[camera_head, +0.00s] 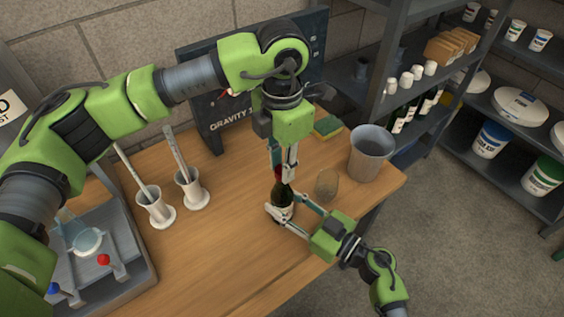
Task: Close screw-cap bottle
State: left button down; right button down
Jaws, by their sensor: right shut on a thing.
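A dark bottle (283,193) stands upright on the wooden table (235,235) near its middle. My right gripper (284,208) comes in from the lower right and is shut on the bottle's lower body, one finger on each side. My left gripper (281,172) points straight down over the bottle, with its fingertips at the bottle's top. A bit of red (278,171), which looks like the screw cap, shows between these fingertips. The fingers mostly hide the cap and neck, so I cannot tell whether the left fingers press on the cap or how it sits.
A grey bucket (370,152), a green and yellow sponge (327,126) and a small brownish round object (327,184) are on the right of the table. Two white holders (191,190) (155,208) stand left. A grey sink (128,268) is at lower left. Shelves (425,98) stand right.

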pick_arm(q)
jog(key=c, duration=1.7)
grip_release()
jog(key=shift+r, duration=0.1)
notch_tip(320, 180, up, 12)
pick_arm(e)
jog(key=c, duration=1.3)
grip_release()
jog(key=shift+o, duration=0.2)
